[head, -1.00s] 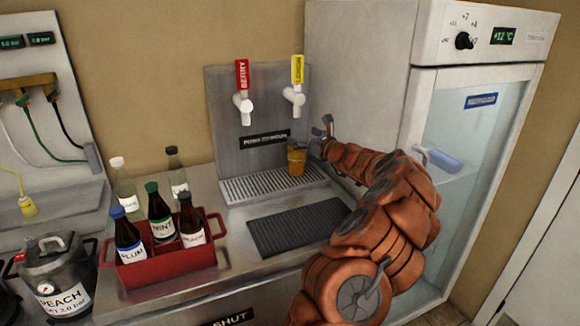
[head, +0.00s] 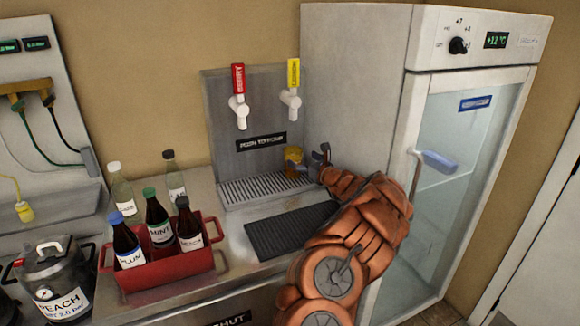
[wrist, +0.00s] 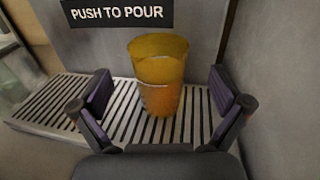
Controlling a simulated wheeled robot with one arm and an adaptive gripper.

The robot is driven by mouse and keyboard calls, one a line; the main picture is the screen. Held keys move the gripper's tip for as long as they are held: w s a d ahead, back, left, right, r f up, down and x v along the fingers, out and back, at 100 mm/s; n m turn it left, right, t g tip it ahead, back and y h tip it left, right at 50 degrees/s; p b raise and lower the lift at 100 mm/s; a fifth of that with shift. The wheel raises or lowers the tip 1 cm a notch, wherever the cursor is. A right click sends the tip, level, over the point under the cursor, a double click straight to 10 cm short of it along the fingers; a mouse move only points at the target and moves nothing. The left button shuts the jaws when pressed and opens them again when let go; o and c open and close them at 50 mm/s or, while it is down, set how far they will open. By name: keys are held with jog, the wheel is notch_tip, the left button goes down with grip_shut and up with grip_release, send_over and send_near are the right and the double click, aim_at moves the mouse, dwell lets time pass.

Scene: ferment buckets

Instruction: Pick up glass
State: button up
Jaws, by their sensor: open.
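The glass (wrist: 158,75) holds an orange drink and stands upright on the slatted drip tray (wrist: 50,115), below the "push to pour" sign. In the head view the glass (head: 293,160) is at the right end of the drip tray (head: 232,192), below the yellow-handled tap. My gripper (wrist: 162,105) is open, with one dark finger on each side of the glass in the wrist view and a gap on both sides. In the head view my gripper (head: 318,164) is just right of the glass and partly hides it.
A red crate (head: 165,272) with labelled bottles stands left on the counter. A dark ribbed mat (head: 285,230) lies in front of the drip tray. The red tap (head: 239,105) and yellow tap (head: 291,95) hang above. A glass-door fridge (head: 465,130) stands right.

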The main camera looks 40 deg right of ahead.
aim_at(288, 149)
jog(key=shift+w+d+p, duration=0.15)
jog(key=shift+w+p, duration=0.3)
jog(key=shift+w, duration=1.05)
jog(key=shift+w+d+p, duration=0.15)
jog(key=shift+w+p, duration=0.25)
jog(key=shift+w, duration=1.05)
jog(key=shift+c, duration=0.3)
jog(key=c, duration=1.7)
jog(key=shift+c, duration=0.6)
jog(key=shift+r, duration=0.15)
